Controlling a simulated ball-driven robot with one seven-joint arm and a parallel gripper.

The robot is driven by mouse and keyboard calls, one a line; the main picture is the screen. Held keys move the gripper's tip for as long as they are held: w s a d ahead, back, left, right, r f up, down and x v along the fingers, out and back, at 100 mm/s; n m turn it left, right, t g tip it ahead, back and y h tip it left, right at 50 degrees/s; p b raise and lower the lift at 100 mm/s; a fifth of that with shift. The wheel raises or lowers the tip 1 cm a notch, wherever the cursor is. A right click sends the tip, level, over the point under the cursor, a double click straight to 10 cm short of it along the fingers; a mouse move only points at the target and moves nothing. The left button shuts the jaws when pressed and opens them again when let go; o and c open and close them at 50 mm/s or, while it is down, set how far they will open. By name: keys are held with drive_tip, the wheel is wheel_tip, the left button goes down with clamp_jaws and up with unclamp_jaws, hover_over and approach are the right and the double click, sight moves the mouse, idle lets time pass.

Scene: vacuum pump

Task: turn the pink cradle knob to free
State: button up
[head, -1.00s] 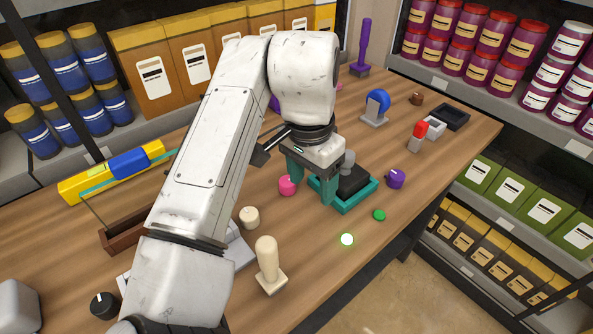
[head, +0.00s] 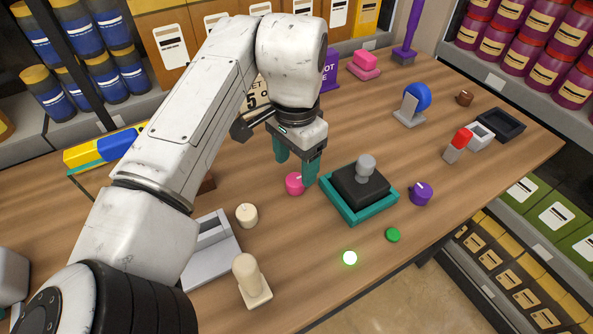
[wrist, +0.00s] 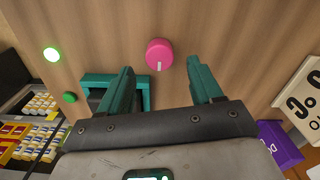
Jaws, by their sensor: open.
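The pink cradle knob (head: 294,183) sits on the wooden table, left of the teal-rimmed cradle (head: 378,213) that holds a black block with a grey handle. In the wrist view the pink knob (wrist: 159,54) shows a white mark on its lower part, pointing down in the picture. My gripper (head: 296,171) hangs with its teal fingers pointing down by the knob. In the wrist view my gripper (wrist: 160,80) is open and empty, with the knob beyond and between its fingertips. I cannot tell the exact height of the fingertips above the knob.
A cream knob (head: 246,215) and a cream handle (head: 250,280) stand nearer. A purple sign (head: 330,70) stands behind my gripper.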

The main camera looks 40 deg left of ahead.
sight(296, 179)
drive_tip(key=shift+f, duration=1.95)
drive_tip(key=shift+c, duration=0.2)
drive_tip(key=c, duration=1)
drive_tip(key=shift+r, duration=0.1)
